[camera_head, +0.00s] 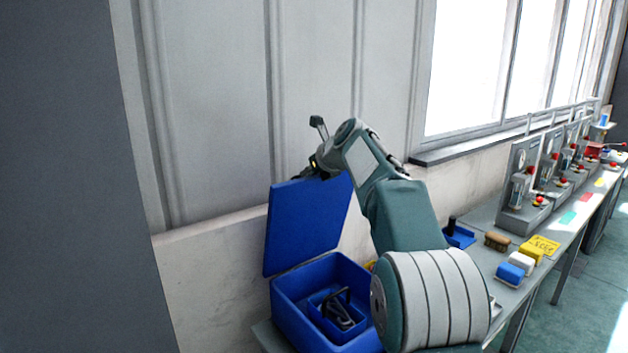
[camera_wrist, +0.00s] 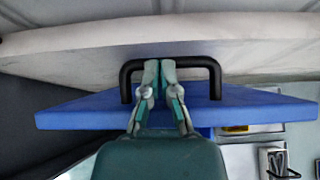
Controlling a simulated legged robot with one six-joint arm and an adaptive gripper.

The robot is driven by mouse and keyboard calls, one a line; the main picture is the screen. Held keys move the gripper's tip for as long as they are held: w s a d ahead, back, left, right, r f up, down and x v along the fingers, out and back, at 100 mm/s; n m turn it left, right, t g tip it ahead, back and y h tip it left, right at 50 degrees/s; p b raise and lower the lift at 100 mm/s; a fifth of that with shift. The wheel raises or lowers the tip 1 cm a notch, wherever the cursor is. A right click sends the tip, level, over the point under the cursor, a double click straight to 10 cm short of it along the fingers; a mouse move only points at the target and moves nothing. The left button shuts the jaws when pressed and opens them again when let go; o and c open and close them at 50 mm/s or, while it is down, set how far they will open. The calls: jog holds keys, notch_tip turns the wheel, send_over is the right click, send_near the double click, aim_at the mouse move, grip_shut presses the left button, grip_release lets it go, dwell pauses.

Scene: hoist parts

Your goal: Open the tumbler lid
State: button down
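The tumbler is a blue box (camera_head: 284,314) at the bottom centre of the head view. Its blue lid (camera_head: 308,222) stands raised, tilted up at the back, so the inside shows. In the wrist view the lid (camera_wrist: 80,112) lies across the picture with a black handle (camera_wrist: 203,62) on it. My gripper (camera_wrist: 160,66) has its two fingers close together at the handle's bar, shut on it left of its middle. In the head view my gripper (camera_head: 318,165) is at the lid's top edge, partly hidden by my arm.
Inside the box is a smaller blue container with a black handle (camera_head: 343,295) and dark parts. The bench to the right holds blue and white blocks (camera_head: 515,269), a yellow block (camera_head: 540,247), a brown brush-like block (camera_head: 497,241) and grey control stands (camera_head: 525,190). A wall stands close behind the lid.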

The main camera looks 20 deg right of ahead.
jog(key=shift+w+f, duration=0.1)
jog(key=shift+f, duration=0.15)
jog(key=v, duration=1.2)
jog(key=s+a+f+n+g+h, duration=0.1)
jog(key=s+a+f+n, duration=0.3)
jog(key=s+n, duration=0.45)
jog(key=s+a+f+n+g+h, duration=0.15)
jog(key=s+a+f+n, duration=0.25)
jog(key=s+n, duration=0.4)
jog(key=s+a+f+n+g, duration=0.1)
jog(key=s+f+n, duration=0.6)
jog(key=s, duration=0.3)
jog(key=s+f+n+g+h, duration=0.1)
jog(key=s+f+n, duration=0.7)
jog(key=s, duration=0.2)
jog(key=shift+s+a+f+n, duration=0.25)
jog(key=shift+s+a+n, duration=0.1)
jog(key=shift+s+a, duration=0.05)
